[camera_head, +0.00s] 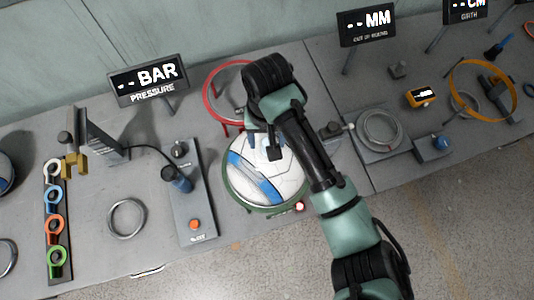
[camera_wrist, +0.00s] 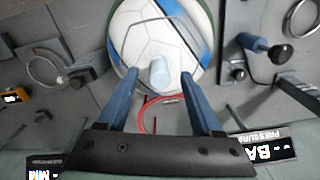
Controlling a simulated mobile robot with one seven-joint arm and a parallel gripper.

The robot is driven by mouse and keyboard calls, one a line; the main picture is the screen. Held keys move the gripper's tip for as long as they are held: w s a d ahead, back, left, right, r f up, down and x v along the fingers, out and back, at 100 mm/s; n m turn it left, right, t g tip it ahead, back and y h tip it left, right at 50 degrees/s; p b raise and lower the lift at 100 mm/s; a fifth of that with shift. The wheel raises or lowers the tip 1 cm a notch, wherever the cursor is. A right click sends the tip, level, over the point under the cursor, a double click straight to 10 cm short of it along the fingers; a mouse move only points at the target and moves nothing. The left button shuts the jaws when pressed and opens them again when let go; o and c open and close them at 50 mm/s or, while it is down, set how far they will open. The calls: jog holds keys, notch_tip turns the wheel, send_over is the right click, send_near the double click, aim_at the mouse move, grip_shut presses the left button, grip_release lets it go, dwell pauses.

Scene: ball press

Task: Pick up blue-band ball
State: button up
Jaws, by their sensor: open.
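The blue-band ball (camera_head: 284,180) is white with dark panel lines and a broad blue band. It rests in a green ring (camera_head: 233,198) on the bench, with my arm over its upper part. In the wrist view the ball (camera_wrist: 140,48) fills the top middle, partly cut off by the frame edge. My gripper (camera_wrist: 158,76) is open, its two blue fingers apart and pointing at the ball, with the tips overlapping its lower edge in the picture. I cannot tell whether the fingers touch it. In the head view the fingers are mostly hidden.
A red ring stand (camera_head: 208,90) stands behind the ball. A panel with an orange button (camera_head: 194,224) and a blue-handled tool (camera_head: 180,180) lie to its left. A pressure sign (camera_head: 148,80) stands at the back.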

jog(key=shift+f, duration=0.85)
grip_shut()
jog(key=shift+r, duration=0.1)
dwell(0.6)
